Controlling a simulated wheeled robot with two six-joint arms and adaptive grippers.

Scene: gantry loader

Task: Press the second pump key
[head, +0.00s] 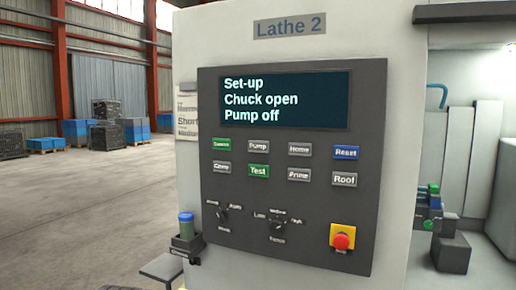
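The control panel (210,85) is a dark plate on the front of the machine marked "Lathe 2". Its screen (320,96) reads "Set-up", "Chuck open", "Pump off". Below it are two rows of keys. A grey key reading "Pump" (258,146) is second from the left in the top row. The Home key (299,149) and blue Reset key (346,152) are to its right. In the lower row are the green Test key (258,171), the Prime key (299,175) and the Roof key (344,180). The leftmost labels are hard to read. Neither gripper is in view.
Two rotary knobs (277,226) and a red stop button on a yellow base (341,241) sit low on the panel. A blue-topped green container (186,225) stands in a dark holder at the left edge. Open floor (80,200) lies left.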

